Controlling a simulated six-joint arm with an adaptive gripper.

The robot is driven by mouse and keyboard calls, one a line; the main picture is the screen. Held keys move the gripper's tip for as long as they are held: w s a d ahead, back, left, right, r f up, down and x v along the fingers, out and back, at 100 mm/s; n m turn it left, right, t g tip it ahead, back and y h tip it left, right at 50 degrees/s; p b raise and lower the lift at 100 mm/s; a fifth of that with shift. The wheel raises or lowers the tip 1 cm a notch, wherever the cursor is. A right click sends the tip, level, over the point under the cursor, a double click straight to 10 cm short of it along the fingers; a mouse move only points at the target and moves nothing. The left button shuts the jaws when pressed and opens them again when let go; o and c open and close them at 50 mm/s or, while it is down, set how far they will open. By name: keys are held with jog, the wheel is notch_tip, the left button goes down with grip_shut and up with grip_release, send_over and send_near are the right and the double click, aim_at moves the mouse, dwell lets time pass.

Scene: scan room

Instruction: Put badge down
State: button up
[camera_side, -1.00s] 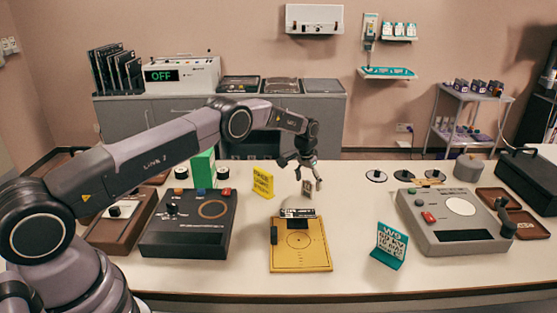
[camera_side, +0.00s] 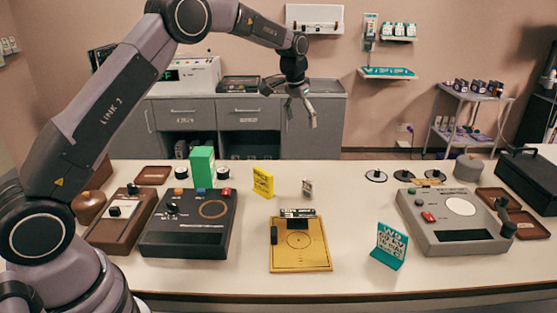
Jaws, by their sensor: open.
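A small pale card that looks like the badge (camera_side: 307,188) stands on the white table (camera_side: 350,215), behind the yellow plate (camera_side: 300,248) and right of a yellow sign (camera_side: 263,182). Its markings are too small to read. My gripper (camera_side: 291,106) is open and empty, high above and behind the badge, in front of the grey cabinets in the picture. It is well apart from the badge.
A black console (camera_side: 188,225) and a green box (camera_side: 202,166) stand on the left. A teal sign (camera_side: 389,246) and a grey console (camera_side: 453,220) stand on the right. The table between the badge and the grey console is mostly clear.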

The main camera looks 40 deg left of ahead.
jog(key=s+d+r+t, duration=0.1)
jog(key=s+r, duration=0.7)
jog(key=s, duration=0.4)
jog(key=s+d+r+t, duration=0.1)
jog(key=s+d+r, duration=0.1)
jog(key=s+r, duration=0.8)
jog(key=s+f, duration=0.2)
jog(key=s, duration=0.9)
jog(key=s+f+t, duration=0.1)
jog(key=s+f, duration=0.2)
jog(key=s, duration=0.7)
jog(key=shift+s+d+f, duration=0.15)
jog(key=shift+s+f, duration=0.2)
